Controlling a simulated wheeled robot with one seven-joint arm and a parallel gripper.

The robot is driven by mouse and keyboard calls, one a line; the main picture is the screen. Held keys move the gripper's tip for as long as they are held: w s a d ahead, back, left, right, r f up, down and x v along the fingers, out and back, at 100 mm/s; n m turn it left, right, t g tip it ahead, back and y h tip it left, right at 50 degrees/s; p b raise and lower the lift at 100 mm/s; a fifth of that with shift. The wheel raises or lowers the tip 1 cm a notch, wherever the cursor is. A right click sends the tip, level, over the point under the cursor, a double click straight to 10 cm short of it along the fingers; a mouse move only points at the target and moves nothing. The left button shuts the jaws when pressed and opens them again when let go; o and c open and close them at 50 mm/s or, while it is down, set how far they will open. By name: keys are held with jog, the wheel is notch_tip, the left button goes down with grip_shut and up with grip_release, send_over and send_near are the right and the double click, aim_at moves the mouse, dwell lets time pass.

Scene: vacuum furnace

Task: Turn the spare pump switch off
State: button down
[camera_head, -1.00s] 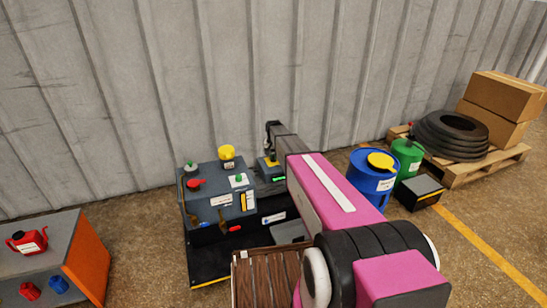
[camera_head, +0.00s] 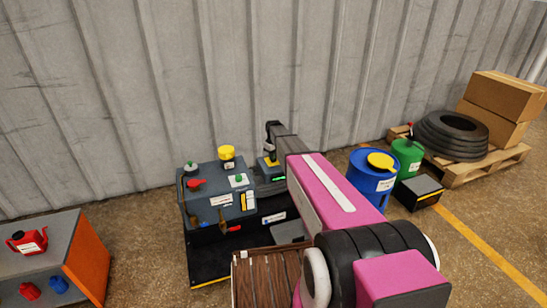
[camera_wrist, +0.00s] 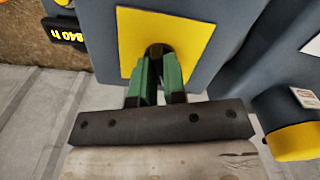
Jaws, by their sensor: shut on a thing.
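A small dark switch knob (camera_wrist: 155,48) stands on a yellow plate (camera_wrist: 190,35) on top of a grey box in the wrist view. My gripper (camera_wrist: 157,70) has its two green fingers closed on this knob, one on each side. The fingers hide most of the knob, and I cannot tell which way it points. In the head view the grey box (camera_head: 275,174) stands at the back right of the larger grey machine. My gripper (camera_head: 271,146) comes down over its yellow top there. No label naming the switch is readable.
The larger grey machine (camera_head: 210,212) carries a yellow cap (camera_head: 227,153), a red handle (camera_head: 196,184) and a green knob (camera_head: 238,178). A blue drum (camera_head: 371,185) and a green drum (camera_head: 407,158) stand to the right. The corrugated wall is close behind.

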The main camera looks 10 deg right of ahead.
jog(key=shift+n, duration=0.9)
jog(key=c, duration=1.2)
grip_release()
notch_tip(320, 180, up, 11)
jog(key=shift+f, duration=0.1)
jog(key=s+f+m, duration=0.1)
jog(key=s+m, duration=0.1)
jog(key=s, duration=1)
jog(key=s+f+m, duration=0.1)
jog(key=s+m, duration=0.2)
jog(key=s, duration=1)
jog(key=s+m, duration=0.3)
jog(key=s, duration=1)
jog(key=shift+s+d+f, duration=0.2)
jog(key=shift+f, duration=0.2)
